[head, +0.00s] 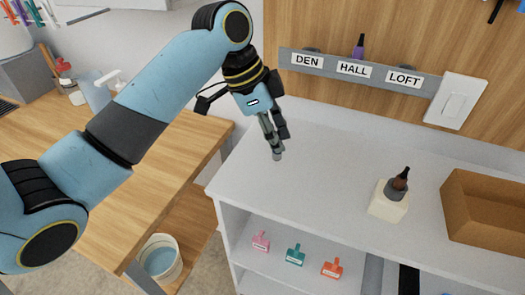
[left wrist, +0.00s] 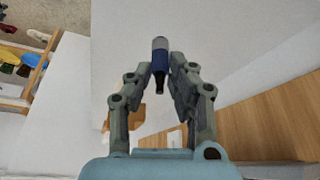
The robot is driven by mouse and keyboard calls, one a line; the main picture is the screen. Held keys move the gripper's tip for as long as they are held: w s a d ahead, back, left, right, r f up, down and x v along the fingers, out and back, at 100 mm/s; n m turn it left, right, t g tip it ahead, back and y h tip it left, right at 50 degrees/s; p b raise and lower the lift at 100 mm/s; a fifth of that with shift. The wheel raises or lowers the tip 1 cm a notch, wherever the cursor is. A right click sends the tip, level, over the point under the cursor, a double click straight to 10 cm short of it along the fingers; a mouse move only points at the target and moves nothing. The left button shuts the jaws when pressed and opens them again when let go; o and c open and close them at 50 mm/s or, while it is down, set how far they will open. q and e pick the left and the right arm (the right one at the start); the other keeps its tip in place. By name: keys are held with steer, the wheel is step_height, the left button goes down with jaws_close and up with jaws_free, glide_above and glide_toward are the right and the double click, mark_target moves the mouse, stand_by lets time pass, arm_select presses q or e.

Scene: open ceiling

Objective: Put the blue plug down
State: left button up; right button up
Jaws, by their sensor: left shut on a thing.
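My left gripper (head: 273,130) is over the left part of the white cabinet top (head: 320,180), pointing down. Its fingers are closed around the blue plug, a small dark blue cylinder with a grey end, which shows between the fingertips in the left wrist view (left wrist: 159,62). In the head view only the plug's grey lower end (head: 277,155) shows clearly below the fingers. It is close to the cabinet top; I cannot tell whether it touches. My right gripper is not in view.
A wall strip labelled DEN, HALL, LOFT (head: 352,70) holds a purple plug (head: 358,48) above HALL. A cream holder (head: 388,203) with a dark item and a brown tray (head: 487,232) stand right. The cabinet top between is clear.

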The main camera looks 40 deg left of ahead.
arm_select(q)
steer(key=f, duration=0.1)
steer(key=s+a+f, duration=0.1)
steer(key=f, duration=0.1)
steer(key=a+f+p, duration=0.1)
steer(key=f, duration=0.1)
steer(key=shift+s+f, duration=0.15)
steer(key=shift+s, duration=0.2)
steer(key=shift+f, duration=0.2)
steer(key=o, duration=0.9)
steer(key=shift+f, duration=0.1)
steer(key=shift+c, duration=0.2)
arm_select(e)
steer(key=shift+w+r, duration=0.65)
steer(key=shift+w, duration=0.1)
